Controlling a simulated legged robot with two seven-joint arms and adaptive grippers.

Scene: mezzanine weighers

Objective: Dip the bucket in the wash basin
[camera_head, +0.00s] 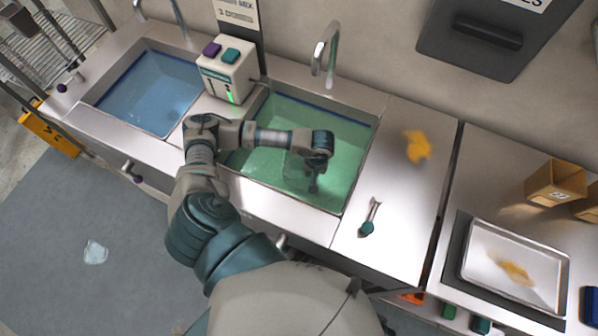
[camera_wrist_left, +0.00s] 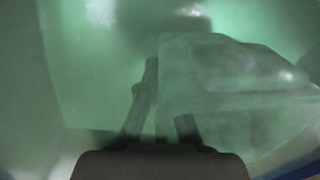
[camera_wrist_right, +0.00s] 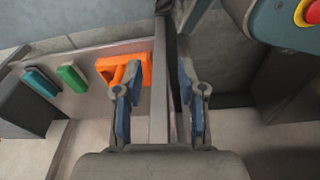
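The wash basin (camera_head: 345,200) holds green liquid, in the middle of the head view. My left arm reaches over it, and my left gripper (camera_head: 314,184) points down inside. A clear bucket (camera_head: 292,166) is at the gripper. In the left wrist view the bucket (camera_wrist_left: 235,80) lies tilted to the right of the fingers. Its near wall runs between the left gripper's fingers (camera_wrist_left: 165,100), which look shut on it. The liquid blurs how deep the bucket sits. My right gripper (camera_wrist_right: 160,110) is open and empty in the right wrist view, and outside the head view.
A second basin with blue liquid (camera_head: 150,92) is at left. A dispenser box (camera_head: 228,70) and a faucet (camera_head: 325,52) stand behind the basins. An orange part (camera_wrist_right: 135,66) is beside the right gripper.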

